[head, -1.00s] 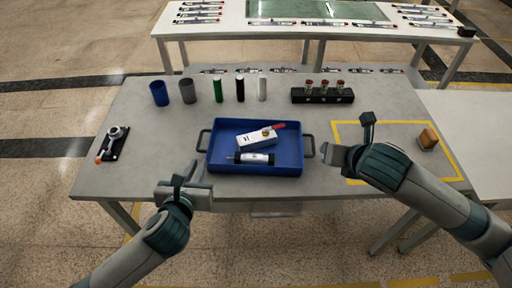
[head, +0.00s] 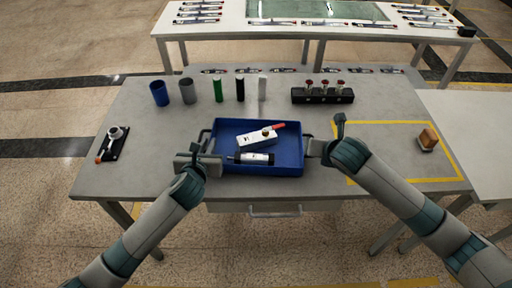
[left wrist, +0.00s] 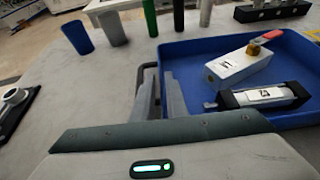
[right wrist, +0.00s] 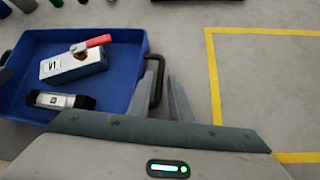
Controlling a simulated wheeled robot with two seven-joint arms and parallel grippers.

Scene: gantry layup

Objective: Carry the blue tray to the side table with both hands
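The blue tray (head: 294,168) lies flat on the grey table, with dark handles on its left and right ends. It holds a white box (head: 257,139) with a red-tipped part and a black-and-white cylinder (head: 252,158). My left gripper (head: 203,152) is at the left handle (left wrist: 142,72); its fingers (left wrist: 160,97) stand apart. My right gripper (head: 318,148) is at the right handle (right wrist: 157,75); its fingers (right wrist: 160,98) stand apart, with the handle seen between them. A white side table (head: 475,125) adjoins at the right.
Blue and grey cups (head: 159,93), coloured cylinders (head: 240,89) and a black rack (head: 322,95) stand behind the tray. A small device (head: 113,143) is at the left. A brown block (head: 427,138) sits in the yellow-taped area. The side table's visible top is clear.

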